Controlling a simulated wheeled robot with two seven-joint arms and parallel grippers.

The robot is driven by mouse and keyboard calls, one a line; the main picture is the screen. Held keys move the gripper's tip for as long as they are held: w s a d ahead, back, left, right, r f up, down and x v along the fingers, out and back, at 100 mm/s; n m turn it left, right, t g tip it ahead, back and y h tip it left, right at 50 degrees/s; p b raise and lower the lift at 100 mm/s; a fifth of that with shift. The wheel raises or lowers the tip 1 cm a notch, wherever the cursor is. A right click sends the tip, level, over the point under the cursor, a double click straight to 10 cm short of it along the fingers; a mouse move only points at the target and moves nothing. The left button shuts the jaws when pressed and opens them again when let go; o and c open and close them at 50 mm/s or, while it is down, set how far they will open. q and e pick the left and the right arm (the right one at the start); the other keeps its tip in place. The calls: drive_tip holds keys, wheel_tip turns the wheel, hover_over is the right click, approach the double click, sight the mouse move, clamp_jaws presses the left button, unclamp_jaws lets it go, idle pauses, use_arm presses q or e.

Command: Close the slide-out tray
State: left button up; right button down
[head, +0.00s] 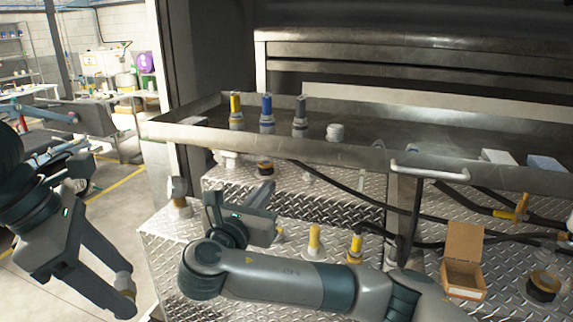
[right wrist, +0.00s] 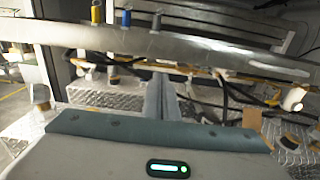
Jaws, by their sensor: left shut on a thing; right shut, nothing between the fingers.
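The slide-out tray (head: 335,152) is a long metal tray with a raised rim, sticking out from the cabinet above the diamond-plate steps. A pale bar handle (head: 430,172) is on its front wall. The tray wall also crosses the right wrist view (right wrist: 190,48). My right gripper (head: 262,196) is below and in front of the tray's left part, its fingers together and empty, pointing toward the wall in the right wrist view (right wrist: 163,85). My left gripper (head: 124,294) is low at the left, away from the tray, shut on a small grey cylindrical piece (head: 123,281), partly hidden.
Yellow, blue and grey-topped fittings (head: 267,112) stand in the tray, with pale blocks at its right. Below are black hoses (head: 340,178), yellow fittings (head: 314,238) and an open cardboard box (head: 463,262). Floor is free at left.

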sight(291, 158)
use_arm(q)
drive_tip(key=shift+r, duration=0.1)
idle(0.3)
